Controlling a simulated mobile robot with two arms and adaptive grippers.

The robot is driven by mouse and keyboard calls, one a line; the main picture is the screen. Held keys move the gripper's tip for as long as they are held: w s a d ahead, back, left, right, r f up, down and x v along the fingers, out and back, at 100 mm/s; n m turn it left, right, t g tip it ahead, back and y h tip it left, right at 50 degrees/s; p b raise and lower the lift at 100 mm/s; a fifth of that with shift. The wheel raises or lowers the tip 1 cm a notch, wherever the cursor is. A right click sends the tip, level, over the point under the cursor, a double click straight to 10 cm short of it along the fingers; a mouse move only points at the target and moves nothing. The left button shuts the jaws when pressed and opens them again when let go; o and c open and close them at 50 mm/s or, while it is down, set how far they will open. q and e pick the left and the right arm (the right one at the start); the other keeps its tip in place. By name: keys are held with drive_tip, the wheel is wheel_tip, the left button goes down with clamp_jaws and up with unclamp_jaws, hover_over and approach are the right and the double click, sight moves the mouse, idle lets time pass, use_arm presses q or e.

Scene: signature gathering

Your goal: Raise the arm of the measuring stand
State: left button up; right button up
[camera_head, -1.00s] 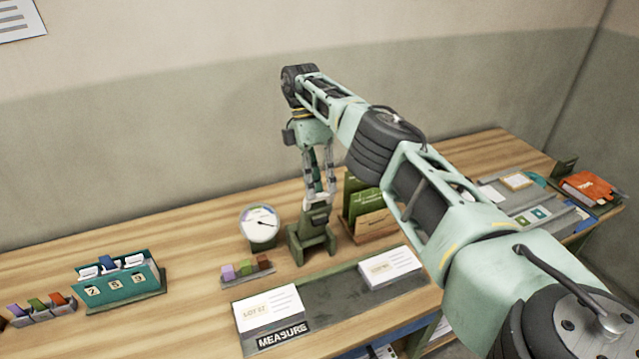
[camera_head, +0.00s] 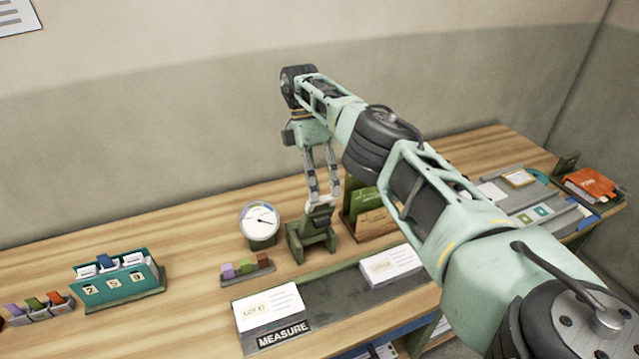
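The measuring stand, a dark green post on a wide foot (camera_head: 312,243), stands upright on the wooden table, with a round dial (camera_head: 262,222) at its left. My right gripper (camera_head: 322,197) points down at the top of the stand, with its fingertips at or just over the stand's upper part. The fingers show a narrow gap. Whether they grip the stand's arm is unclear, as the fingers and tips hide that part. My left gripper is not in view.
A tray labelled MEASURE (camera_head: 335,304) holds two card stacks in front of the stand. A small colored-block rack (camera_head: 248,274) and a teal card box (camera_head: 120,280) stand left. A green holder (camera_head: 368,222) stands close right. The wall is behind.

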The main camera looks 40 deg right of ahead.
drive_tip(key=shift+w+f, duration=0.1)
drive_tip(key=shift+f, duration=0.15)
wheel_tip(320, 180, up, 10)
drive_tip(key=shift+r, duration=0.25)
idle(0.8)
drive_tip(key=shift+f, duration=0.1)
idle(0.5)
